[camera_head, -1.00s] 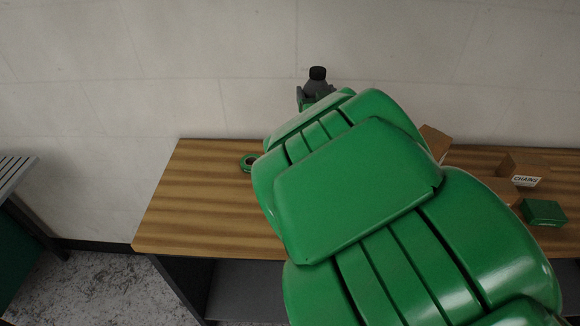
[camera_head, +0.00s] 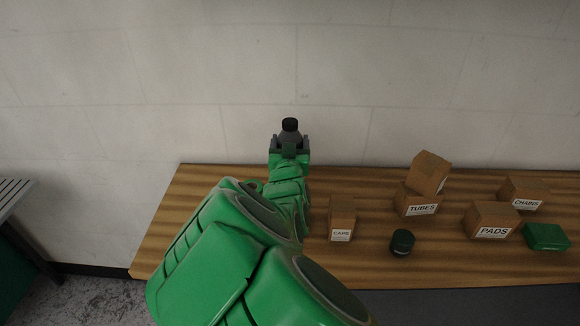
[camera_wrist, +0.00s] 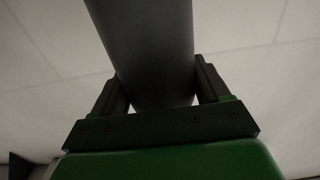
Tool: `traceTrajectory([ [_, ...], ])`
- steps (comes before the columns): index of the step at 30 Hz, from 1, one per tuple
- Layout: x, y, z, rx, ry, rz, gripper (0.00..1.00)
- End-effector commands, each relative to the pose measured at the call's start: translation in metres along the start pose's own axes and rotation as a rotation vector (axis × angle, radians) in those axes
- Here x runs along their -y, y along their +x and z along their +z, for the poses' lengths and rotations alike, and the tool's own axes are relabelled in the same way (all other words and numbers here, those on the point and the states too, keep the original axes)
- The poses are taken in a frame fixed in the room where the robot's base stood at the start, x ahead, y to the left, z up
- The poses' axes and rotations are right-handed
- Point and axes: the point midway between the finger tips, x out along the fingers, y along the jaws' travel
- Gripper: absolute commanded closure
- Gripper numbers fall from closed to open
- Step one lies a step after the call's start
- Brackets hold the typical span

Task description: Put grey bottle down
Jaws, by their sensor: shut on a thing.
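The grey bottle (camera_head: 290,132) has a black cap and stands upright in my gripper, near the back wall. My gripper (camera_head: 290,143) is shut on it, with one finger on each side. In the wrist view the bottle's grey body (camera_wrist: 152,50) fills the middle between the two dark fingers of the gripper (camera_wrist: 163,92). The bottle's base is hidden by my gripper and arm in the head view, so I cannot tell its height over the wooden table (camera_head: 200,200).
Right of my arm on the table are boxes labelled CAPS (camera_head: 341,220), TUBES (camera_head: 415,203), PADS (camera_head: 490,219) and CHAINS (camera_head: 521,192). A tilted box (camera_head: 430,172) lies on TUBES. A dark green jar (camera_head: 402,242) and a green box (camera_head: 545,237) stand near the front. The left tabletop is clear.

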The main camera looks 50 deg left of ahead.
Motion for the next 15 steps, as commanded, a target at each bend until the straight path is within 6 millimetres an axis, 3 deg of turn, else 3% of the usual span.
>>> traceTrajectory([
  [3,0.001,0.000,0.014,0.000,-0.001,-0.001,0.83],
  [15,0.000,0.000,0.040,0.001,-0.001,-0.001,0.83],
])
